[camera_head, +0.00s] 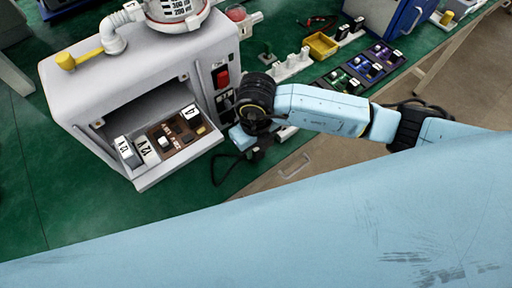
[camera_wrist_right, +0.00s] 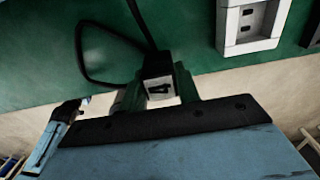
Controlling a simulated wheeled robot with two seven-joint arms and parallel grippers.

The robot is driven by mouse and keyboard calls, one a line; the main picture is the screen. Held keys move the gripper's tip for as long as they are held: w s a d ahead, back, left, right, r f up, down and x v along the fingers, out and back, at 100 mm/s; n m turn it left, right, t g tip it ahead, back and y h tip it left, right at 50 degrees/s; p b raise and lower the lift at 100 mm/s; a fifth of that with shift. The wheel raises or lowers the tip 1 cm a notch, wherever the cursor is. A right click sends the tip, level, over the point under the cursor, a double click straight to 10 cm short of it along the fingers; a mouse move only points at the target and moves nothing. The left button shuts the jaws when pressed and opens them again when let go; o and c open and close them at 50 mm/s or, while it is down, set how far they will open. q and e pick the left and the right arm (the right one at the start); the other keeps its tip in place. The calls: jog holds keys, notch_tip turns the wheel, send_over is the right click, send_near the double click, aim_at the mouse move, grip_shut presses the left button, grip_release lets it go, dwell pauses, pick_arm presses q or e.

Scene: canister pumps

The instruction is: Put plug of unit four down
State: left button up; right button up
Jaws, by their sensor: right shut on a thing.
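My right gripper (camera_head: 252,140) is beside the right face of a grey pump unit (camera_head: 140,65), near the front edge of the green bench. In the right wrist view, my right gripper (camera_wrist_right: 160,88) is shut on a plug (camera_wrist_right: 158,68) with a white label "4". A black cable (camera_wrist_right: 84,55) runs from the plug and loops over the green surface; it also shows in the head view (camera_head: 216,170). The unit has a red switch (camera_head: 221,76) and an open front compartment with a "4" tag (camera_head: 190,112). I cannot tell whether the plug touches the bench. My left gripper is not in view.
A white socket piece (camera_wrist_right: 250,24) lies near the plug in the wrist view. On the bench (camera_head: 50,205) are a white socket strip (camera_head: 291,67), a yellow bin (camera_head: 320,45), dark trays (camera_head: 375,62) and a blue case (camera_head: 400,14). Green surface is free left of the unit.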

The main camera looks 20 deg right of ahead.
jog(key=shift+f, duration=0.8)
jog(key=shift+f, duration=0.1)
jog(key=o, duration=1)
jog(key=shift+c, duration=0.2)
notch_tip(320, 180, up, 12)
jog(key=shift+r+p, duration=0.15)
jog(key=shift+p, duration=0.3)
